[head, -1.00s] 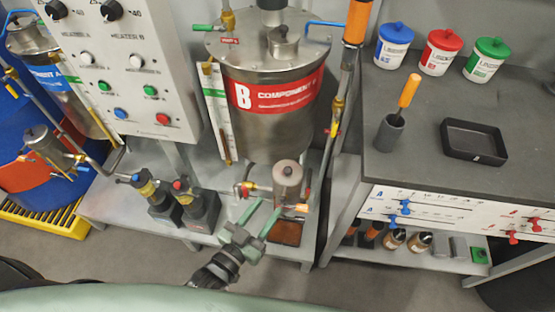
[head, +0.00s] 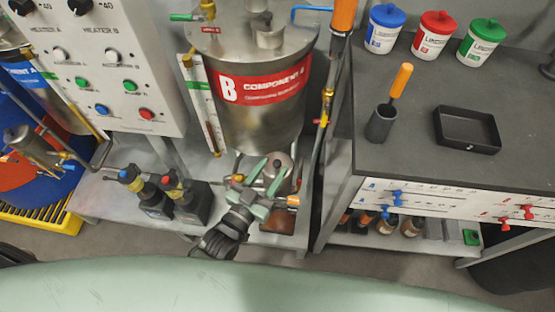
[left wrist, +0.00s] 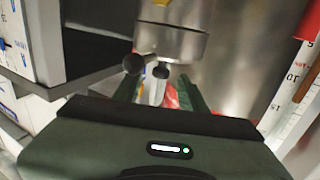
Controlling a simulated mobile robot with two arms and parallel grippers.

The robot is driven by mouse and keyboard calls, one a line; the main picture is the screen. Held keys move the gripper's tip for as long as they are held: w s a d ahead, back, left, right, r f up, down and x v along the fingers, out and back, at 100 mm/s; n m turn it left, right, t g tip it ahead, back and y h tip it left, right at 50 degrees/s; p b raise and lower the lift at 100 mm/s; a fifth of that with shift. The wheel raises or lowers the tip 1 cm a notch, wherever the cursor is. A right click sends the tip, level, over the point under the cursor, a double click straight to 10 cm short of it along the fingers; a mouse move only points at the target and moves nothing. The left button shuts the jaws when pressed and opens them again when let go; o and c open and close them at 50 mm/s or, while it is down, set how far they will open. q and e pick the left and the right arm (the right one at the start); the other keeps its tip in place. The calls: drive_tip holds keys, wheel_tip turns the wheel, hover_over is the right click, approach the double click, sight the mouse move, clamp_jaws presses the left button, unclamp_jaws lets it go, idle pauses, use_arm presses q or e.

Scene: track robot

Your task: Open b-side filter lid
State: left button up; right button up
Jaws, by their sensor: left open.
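The b-side filter (head: 277,172) is a small metal cylinder with a small knob on its round lid, below the front of the steel Component B tank (head: 262,112). My left gripper (head: 269,169) is open, with its two green fingers at the filter's lid. I cannot tell whether they touch it. In the left wrist view, the fingers (left wrist: 160,92) point forward beneath a shiny metal cylinder (left wrist: 172,40) with dark round knobs, which looks like the filter. The lid looks shut. My right gripper is in neither view.
Orange-handled piping (head: 291,201) is close by the filter. Two dark pumps (head: 187,200) stand to the left. A vertical pipe (head: 326,110) rises on the right, beside a grey workbench (head: 430,80) with a black tray (head: 468,142) and lidded pots. A heater panel (head: 100,70) stands at left.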

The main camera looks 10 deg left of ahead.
sight(275, 166)
use_arm(q)
drive_tip(key=shift+x, duration=1.5)
clamp_jaws()
